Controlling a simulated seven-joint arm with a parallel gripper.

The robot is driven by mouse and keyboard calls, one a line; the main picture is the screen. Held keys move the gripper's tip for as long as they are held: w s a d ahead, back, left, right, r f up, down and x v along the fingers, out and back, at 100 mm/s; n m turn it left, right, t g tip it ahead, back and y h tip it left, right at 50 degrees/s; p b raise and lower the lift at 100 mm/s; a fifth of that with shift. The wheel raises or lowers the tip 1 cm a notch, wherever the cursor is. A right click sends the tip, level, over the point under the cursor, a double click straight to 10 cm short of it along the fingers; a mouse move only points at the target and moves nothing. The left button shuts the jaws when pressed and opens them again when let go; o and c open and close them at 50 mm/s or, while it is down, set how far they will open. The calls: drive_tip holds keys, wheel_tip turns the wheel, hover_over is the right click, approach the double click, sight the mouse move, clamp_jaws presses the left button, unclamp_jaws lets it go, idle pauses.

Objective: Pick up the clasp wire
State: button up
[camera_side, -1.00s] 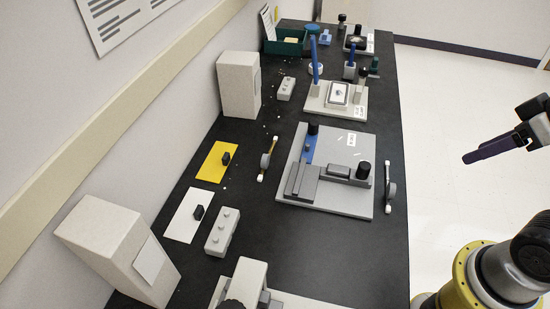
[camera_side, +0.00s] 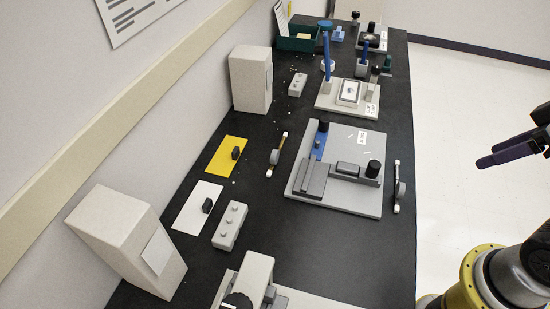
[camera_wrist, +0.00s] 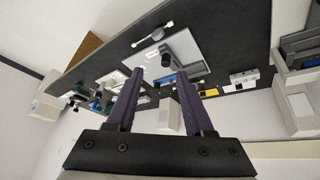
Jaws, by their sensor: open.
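I cannot tell for sure which thing is the clasp wire. One thin bar with white ends and a grey round piece (camera_side: 397,188) lies at the right edge of the black table; a similar bar with a yellowish shaft (camera_side: 276,150) lies beside the yellow card. Tiny pale slivers (camera_side: 362,137) lie on the grey plate (camera_side: 345,200), too small to make out. My gripper (camera_side: 482,154) is open and empty, off the table's right side. In the wrist view its two purple fingers (camera_wrist: 160,73) stand apart, with a white-ended bar (camera_wrist: 152,34) visible beyond them.
The grey plate carries grey blocks, a blue piece and black knobs. A yellow card (camera_side: 226,155), a white card (camera_side: 190,220) and a grey studded block (camera_side: 230,226) lie left. Pale boxes (camera_side: 250,80) stand by the wall. A fixture (camera_side: 348,94) stands behind. Bare black table shows at front.

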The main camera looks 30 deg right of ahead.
drive_tip(key=w+a+r+n, duration=0.2)
drive_tip(key=w+r+n, duration=0.9)
drive_tip(key=n, duration=0.1)
drive_tip(key=n+g, duration=0.6)
drive_tip(key=n, duration=0.8)
hover_over(275, 154)
wheel_tip(275, 154, down, 31)
drive_tip(key=shift+w+a+r, duration=0.1)
drive_tip(key=shift+f, duration=2.9)
drive_tip(key=shift+c, duration=0.3)
